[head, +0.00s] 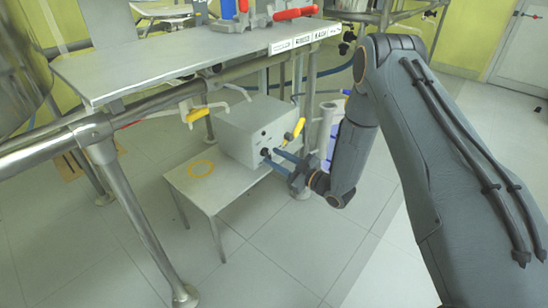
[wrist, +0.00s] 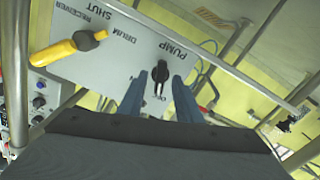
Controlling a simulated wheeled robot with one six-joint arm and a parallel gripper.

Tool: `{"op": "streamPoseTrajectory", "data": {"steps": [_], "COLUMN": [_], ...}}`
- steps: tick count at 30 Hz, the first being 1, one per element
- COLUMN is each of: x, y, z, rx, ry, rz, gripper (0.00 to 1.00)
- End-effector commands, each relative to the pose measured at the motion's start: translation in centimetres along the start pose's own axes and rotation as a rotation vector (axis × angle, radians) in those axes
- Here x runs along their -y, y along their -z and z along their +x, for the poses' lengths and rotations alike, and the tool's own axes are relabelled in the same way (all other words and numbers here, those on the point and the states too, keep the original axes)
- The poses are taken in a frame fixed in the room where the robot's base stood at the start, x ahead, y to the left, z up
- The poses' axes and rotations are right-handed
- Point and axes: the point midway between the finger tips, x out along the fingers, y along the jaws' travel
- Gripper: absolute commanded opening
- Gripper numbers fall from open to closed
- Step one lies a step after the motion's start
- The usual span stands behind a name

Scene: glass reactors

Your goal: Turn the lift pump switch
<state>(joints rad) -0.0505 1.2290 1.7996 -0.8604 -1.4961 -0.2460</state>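The pump switch is a small black knob (wrist: 160,73) on a pale panel (wrist: 105,68), below an upside-down "PUMP" label in the wrist view. My gripper (wrist: 160,78) is open, with one blue finger on each side of the knob and a visible gap to each. How far the fingertips are from the panel is hard to tell. In the head view, my gripper (head: 273,158) reaches the front face of the grey box (head: 250,126), low beside the knob area. The knob's shaft end is partly obscured there.
A yellow-handled valve (wrist: 62,50) sits on the same panel, left of the knob in the wrist view. Open floor lies in front.

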Motion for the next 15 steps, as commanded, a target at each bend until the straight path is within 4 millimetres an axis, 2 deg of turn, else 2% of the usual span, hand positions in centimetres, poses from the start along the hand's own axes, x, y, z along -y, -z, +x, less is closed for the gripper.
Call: {"op": "streamPoseTrajectory", "data": {"steps": [9, 15], "x": [-0.1, -0.1], "y": [0.1, 0.0], "z": [-5.2, -6.7], "rx": [0.002, 0.001], "ry": [-0.003, -0.001], "rz": [0.002, 0.0], "gripper": [0.31, 0.31]}}
